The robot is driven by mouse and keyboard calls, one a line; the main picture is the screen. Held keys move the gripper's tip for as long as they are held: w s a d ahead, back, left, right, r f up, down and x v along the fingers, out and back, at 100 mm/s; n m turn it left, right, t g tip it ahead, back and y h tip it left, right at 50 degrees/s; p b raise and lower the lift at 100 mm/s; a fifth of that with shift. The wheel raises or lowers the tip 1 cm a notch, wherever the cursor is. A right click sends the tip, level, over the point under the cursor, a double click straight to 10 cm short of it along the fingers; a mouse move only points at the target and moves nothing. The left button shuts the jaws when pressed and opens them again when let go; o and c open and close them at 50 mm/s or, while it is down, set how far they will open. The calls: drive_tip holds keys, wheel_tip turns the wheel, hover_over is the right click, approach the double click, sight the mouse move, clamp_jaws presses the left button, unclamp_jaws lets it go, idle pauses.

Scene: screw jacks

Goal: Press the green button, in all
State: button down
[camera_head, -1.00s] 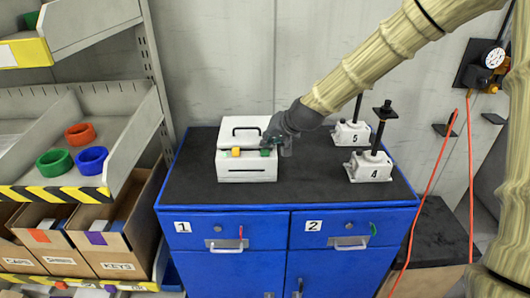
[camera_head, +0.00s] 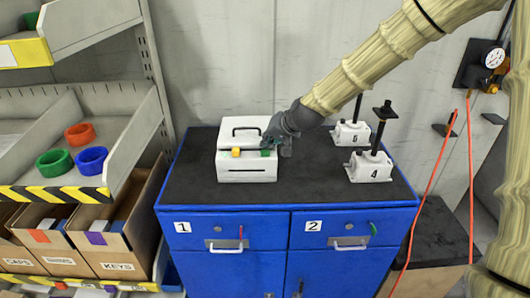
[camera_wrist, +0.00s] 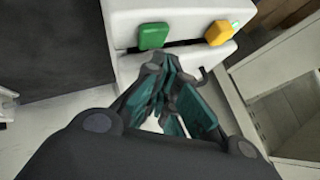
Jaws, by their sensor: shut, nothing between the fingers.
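A white box (camera_head: 247,168) with a black handle on top stands on the blue cabinet's dark top. Its front edge has a yellow button (camera_head: 236,153) at left and a green button (camera_head: 265,153) at right. The wrist view shows the green button (camera_wrist: 153,36) and the yellow button (camera_wrist: 219,33) on the white box (camera_wrist: 185,14). My gripper (camera_head: 270,142) is shut and empty beside the green button. In the wrist view, the teal fingertips of my gripper (camera_wrist: 160,66) lie just below the green button, with a small gap in the picture. I cannot tell the exact depth between them.
Two white screw jacks, marked 5 (camera_head: 351,134) and 4 (camera_head: 369,168), stand to the right on the blue cabinet (camera_head: 225,232). A shelf with coloured rings (camera_head: 80,134) is at left. Red cables (camera_head: 470,180) hang at right. The front of the cabinet top is clear.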

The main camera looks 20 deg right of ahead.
sight(267, 150)
drive_tip(key=shift+f, duration=0.4)
drive_tip(key=shift+f+b, duration=0.4)
idle(0.7)
drive_tip(key=shift+s+f, duration=0.2)
drive_tip(key=shift+f, duration=0.15)
idle(0.5)
drive_tip(key=shift+r, duration=0.1)
drive_tip(key=shift+w+r+p, duration=0.2)
drive_tip(key=shift+r+p, duration=0.3)
drive_tip(key=shift+r, duration=0.4)
drive_tip(key=shift+r+p, duration=1.7)
drive_tip(key=shift+r, duration=0.9)
drive_tip(key=shift+f, duration=0.1)
